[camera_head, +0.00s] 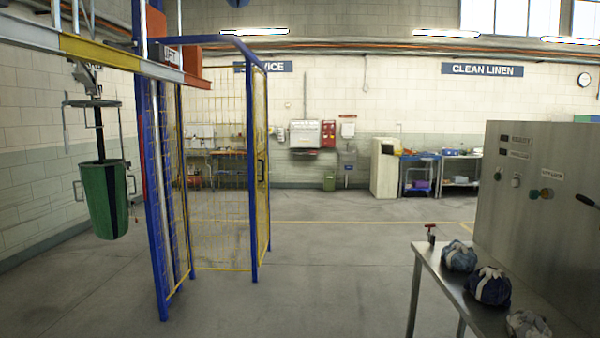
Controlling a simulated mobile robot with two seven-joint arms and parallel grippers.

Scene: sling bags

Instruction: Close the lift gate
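The lift enclosure stands left of centre, with blue posts (251,190) and yellow wire mesh panels. A narrow yellow-framed mesh panel (264,130) at its right side carries a dark handle and looks like the gate. It is seen nearly edge-on, so I cannot tell for sure whether it stands open or shut. A wider mesh panel (215,150) stands behind, and another (176,200) is at the left. Neither of my grippers is in view.
A green bin-like bucket (107,200) hangs from an overhead beam (95,52) at left. A steel table (448,285) with several tied bundles and a control cabinet (540,215) stand at right. The floor (330,270) between enclosure and table is clear.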

